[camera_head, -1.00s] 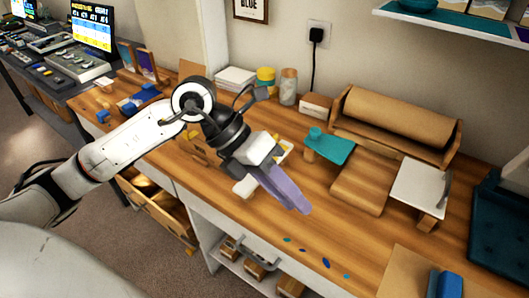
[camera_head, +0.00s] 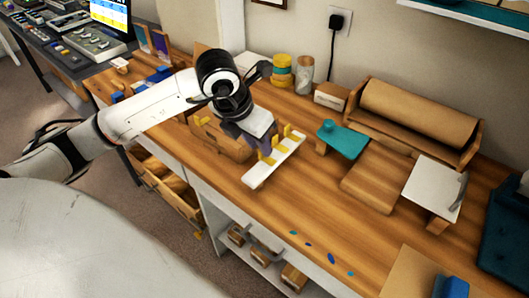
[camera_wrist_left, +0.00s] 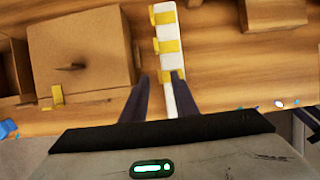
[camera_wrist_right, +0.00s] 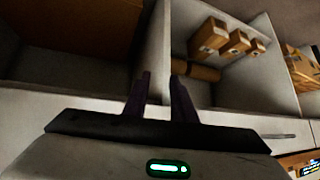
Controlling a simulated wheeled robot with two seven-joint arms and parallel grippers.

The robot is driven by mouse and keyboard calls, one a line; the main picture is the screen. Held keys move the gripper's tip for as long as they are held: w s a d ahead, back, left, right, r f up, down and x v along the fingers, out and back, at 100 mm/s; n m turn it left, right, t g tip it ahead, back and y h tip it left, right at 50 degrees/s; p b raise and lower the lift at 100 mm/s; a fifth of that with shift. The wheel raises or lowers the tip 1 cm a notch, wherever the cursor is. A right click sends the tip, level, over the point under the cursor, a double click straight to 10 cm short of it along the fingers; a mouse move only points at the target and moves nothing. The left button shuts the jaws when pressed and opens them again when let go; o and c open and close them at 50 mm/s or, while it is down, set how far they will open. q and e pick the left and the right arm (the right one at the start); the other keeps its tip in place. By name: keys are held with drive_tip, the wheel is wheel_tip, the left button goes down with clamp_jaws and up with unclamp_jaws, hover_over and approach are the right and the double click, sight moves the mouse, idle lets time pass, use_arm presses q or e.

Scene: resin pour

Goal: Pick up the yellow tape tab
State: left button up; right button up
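Several yellow tape tabs sit along a white strip on the wooden bench. In the head view the nearest visible tab (camera_head: 266,157) is by my left gripper (camera_head: 262,146), which points down over the strip (camera_head: 255,178). In the left wrist view my left gripper (camera_wrist_left: 160,76) is open and empty. Its right fingertip overlaps the strip (camera_wrist_left: 180,100), close to the nearest tab (camera_wrist_left: 171,75). Two more tabs, a middle one (camera_wrist_left: 168,46) and a far one (camera_wrist_left: 163,18), lie beyond. My right gripper (camera_wrist_right: 160,76) is open and empty, in front of shelves under a bench.
A cardboard box (camera_wrist_left: 80,45) with a yellow tab (camera_wrist_left: 57,95) on its edge stands left of the strip. A teal-topped block (camera_head: 343,138), a wooden board (camera_head: 375,175) and a brown paper roll (camera_head: 418,112) stand to the right. Bare bench lies between.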

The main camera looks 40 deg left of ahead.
use_arm(q)
drive_tip(key=shift+x, duration=0.85)
clamp_jaws()
drive_tip(key=shift+r, duration=0.1)
